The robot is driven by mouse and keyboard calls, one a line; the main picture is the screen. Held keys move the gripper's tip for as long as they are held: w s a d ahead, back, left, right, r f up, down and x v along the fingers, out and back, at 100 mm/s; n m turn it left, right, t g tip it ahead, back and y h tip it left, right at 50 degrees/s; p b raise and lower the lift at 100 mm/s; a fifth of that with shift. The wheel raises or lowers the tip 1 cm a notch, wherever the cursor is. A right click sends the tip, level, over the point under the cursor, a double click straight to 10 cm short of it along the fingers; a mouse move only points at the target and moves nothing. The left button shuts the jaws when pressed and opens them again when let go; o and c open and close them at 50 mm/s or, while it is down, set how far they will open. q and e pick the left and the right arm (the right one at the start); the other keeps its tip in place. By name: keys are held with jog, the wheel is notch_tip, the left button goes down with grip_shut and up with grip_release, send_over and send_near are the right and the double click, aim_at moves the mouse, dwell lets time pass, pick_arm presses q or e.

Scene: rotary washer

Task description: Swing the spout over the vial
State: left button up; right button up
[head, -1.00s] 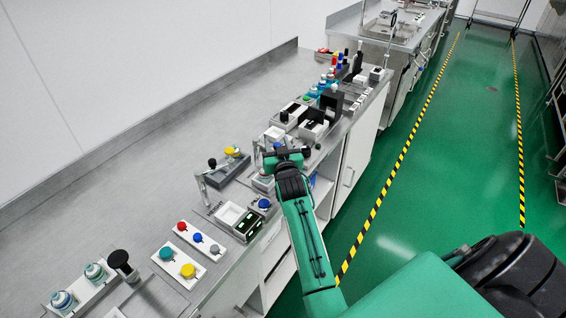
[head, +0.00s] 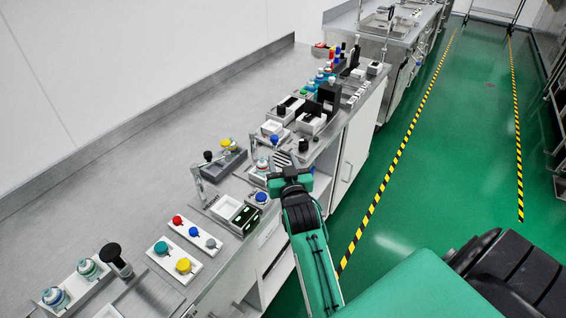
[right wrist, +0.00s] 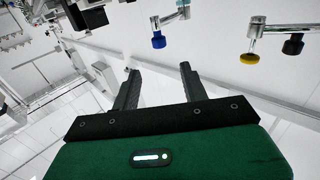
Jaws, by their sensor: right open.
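Two bent metal spouts stand on the bench in the head view. The farther spout (head: 253,148) is beside a blue knob (head: 274,141). A small vial with a reddish cap (head: 262,164) stands near it; I cannot tell which spout lies over it. My right gripper (head: 284,159) is open and empty at the bench's front edge, right of the vial. Its two spread fingers show in the right wrist view (right wrist: 160,82). My left gripper is out of view.
A white tray with a green-lit box (head: 244,216) sits nearer. Plates with coloured knobs (head: 194,235) and bottles (head: 88,268) line the front left. White boxes and a black stand (head: 328,98) are beyond my gripper. The bench's back (head: 130,160) is clear.

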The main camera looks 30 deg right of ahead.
jog(key=c, duration=0.3)
jog(key=shift+d+m, duration=0.2)
jog(key=shift+m, duration=0.2)
jog(key=c, duration=0.4)
jog(key=shift+d+f+m+y+p, duration=0.1)
jog(key=shift+d+m+y+p, duration=0.2)
jog(key=shift+m+p, duration=0.35)
grip_shut()
jog(key=d+m+y+p, duration=0.25)
jog(key=d+m, duration=0.45)
jog(key=m, duration=0.6)
jog(key=w+a+p, duration=0.1)
jog(key=w+p, duration=0.4)
jog(key=w, duration=0.4)
jog(key=shift+a+f+m+t, duration=0.25)
jog(key=shift+m+t, duration=0.15)
jog(key=shift+m, duration=0.05)
